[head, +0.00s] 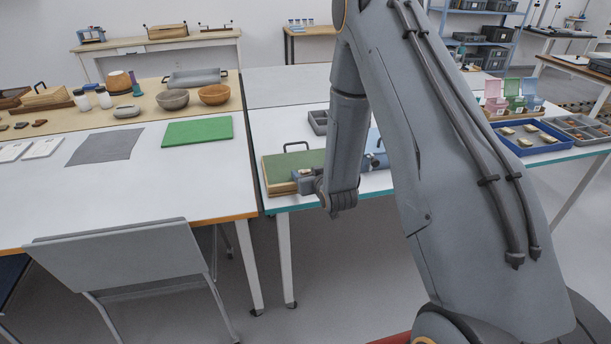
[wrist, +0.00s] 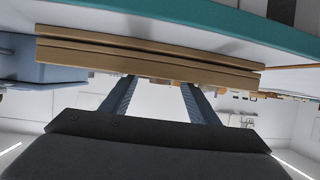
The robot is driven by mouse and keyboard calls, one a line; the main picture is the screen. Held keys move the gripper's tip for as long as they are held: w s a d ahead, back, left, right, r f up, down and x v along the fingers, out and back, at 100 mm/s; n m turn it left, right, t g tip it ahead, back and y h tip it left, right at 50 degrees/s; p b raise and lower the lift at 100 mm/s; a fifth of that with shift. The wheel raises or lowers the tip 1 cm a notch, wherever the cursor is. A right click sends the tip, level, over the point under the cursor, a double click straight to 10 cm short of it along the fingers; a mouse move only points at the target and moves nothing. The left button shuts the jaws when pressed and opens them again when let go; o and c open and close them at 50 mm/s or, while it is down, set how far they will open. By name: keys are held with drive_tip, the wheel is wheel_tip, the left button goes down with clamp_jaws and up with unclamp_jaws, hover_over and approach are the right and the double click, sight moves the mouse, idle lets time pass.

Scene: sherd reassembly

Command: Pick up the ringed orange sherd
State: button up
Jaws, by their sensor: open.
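I cannot make out a ringed orange sherd in either view. Small brown sherds (head: 39,122) lie on the tan surface at the far left in the head view. Pale sherds (head: 530,128) lie in a blue tray (head: 551,148) at the right. My gripper (head: 307,181) is low beside a green-topped wooden case (head: 283,172) at the near edge of the middle table. In the wrist view my gripper (wrist: 158,90) has its two fingers apart, with nothing seen between them. They point towards the case's wooden side (wrist: 150,55).
The left table (head: 180,185) holds a green mat (head: 198,131), a grey sheet (head: 105,147) and bowls (head: 214,94). A chair (head: 118,258) stands before it. A sectioned grey tray (head: 580,128) is beside the blue tray. My arm hides part of the middle table.

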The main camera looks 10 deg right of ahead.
drive_tip(key=c, duration=1.1)
